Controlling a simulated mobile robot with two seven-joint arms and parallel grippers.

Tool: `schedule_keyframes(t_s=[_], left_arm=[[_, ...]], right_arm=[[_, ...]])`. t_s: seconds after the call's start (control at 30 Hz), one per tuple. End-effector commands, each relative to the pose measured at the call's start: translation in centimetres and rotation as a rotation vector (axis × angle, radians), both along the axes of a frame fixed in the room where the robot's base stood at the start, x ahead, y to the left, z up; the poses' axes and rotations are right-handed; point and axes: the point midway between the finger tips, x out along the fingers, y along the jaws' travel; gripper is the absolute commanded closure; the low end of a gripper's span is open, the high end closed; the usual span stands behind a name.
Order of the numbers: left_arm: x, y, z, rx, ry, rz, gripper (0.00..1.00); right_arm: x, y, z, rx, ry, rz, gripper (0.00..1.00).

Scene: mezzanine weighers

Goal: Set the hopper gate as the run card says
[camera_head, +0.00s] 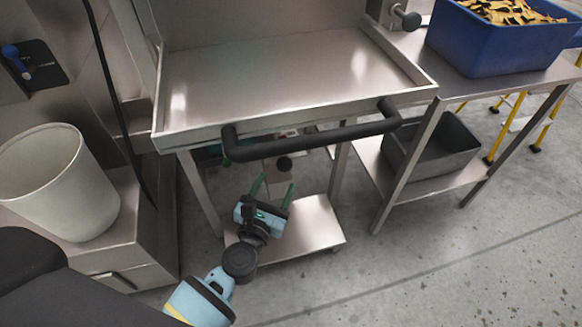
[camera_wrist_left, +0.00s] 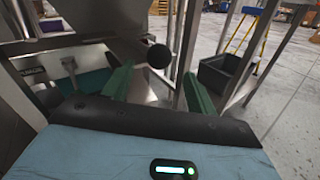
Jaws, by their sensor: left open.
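My left gripper (camera_head: 274,186) reaches in under the front of the steel tray, its two green fingers spread and empty. A round black knob (camera_head: 284,163) shows just beyond the fingertips, below the tray's black bar handle. In the left wrist view the knob (camera_wrist_left: 158,56) appears ahead, between the open green fingers (camera_wrist_left: 156,76), and I see no contact. I cannot tell for certain that this knob belongs to the hopper gate. The gate plate and its opening are not clear in either view. No readable run card shows. My right gripper is not in view.
The steel tray (camera_head: 270,80) and its black bar handle (camera_head: 310,143) overhang my left gripper. A pale bin (camera_head: 50,180) stands at left. A grey crate (camera_head: 432,150) sits on a low shelf and a blue crate (camera_head: 490,45) on the bench at right. Floor at lower right is clear.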

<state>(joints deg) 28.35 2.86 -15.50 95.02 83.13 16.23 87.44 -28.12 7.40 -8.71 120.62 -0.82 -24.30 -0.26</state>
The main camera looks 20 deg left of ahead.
Motion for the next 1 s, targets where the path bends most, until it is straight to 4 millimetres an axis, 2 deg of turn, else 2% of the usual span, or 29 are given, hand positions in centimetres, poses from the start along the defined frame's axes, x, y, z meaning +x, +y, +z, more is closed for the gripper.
schedule_keyframes(t_s=[0.17,0.5,0.63,1.0], left_arm=[[0.9,0.0,0.1,0.003,-0.002,0.000,0.43],[5.6,0.0,0.1,0.007,-0.001,-0.001,0.43],[6.9,0.0,0.0,0.006,-0.001,-0.001,0.43],[7.8,0.1,0.0,0.006,0.000,-0.001,0.43]], right_arm=[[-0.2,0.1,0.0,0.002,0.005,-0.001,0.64],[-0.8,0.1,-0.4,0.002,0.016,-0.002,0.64],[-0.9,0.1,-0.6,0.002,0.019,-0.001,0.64],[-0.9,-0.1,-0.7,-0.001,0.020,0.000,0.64]])
